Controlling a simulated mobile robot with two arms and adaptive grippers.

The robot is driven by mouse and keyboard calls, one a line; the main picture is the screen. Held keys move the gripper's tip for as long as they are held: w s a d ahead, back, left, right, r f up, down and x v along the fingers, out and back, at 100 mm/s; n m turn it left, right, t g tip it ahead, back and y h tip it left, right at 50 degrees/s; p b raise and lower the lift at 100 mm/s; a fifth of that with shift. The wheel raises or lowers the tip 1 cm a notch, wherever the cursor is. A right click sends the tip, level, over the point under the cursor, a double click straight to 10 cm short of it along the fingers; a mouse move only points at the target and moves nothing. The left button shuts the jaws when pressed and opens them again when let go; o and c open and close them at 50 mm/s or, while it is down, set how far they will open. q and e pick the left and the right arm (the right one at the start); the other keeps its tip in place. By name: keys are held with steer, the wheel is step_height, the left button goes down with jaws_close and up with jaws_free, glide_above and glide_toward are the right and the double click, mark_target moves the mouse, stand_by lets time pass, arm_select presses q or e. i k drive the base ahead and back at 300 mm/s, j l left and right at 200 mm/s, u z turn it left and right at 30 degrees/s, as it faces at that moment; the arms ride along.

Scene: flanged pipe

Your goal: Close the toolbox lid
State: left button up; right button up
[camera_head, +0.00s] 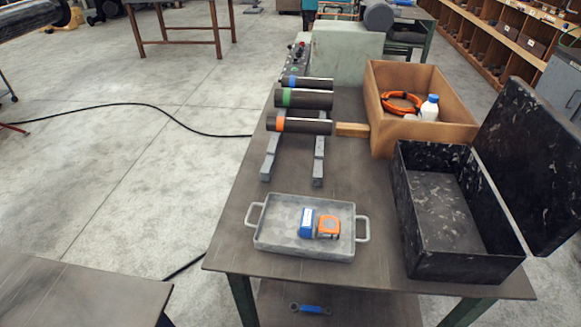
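The black toolbox (412,200) stands at the right front of the table, and it looks worn and scuffed. Its lid (530,165) is open, tilted back beyond the right side of the box and past the table's right edge. The inside of the box is visible and looks empty. Neither of my grippers shows in the head view.
A metal tray (275,240) holding a blue item (306,222) and an orange tape measure (328,226) sits left of the toolbox. A wooden box (400,143) with an orange coil and white bottle stands behind it. Dark pipes (300,99) rest on rails at the left.

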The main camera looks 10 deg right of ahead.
mark_target(531, 151)
steer(key=k+l, duration=0.1)
steer(key=l, duration=2.15)
steer(key=k+l, duration=0.15)
steer(key=l, duration=1)
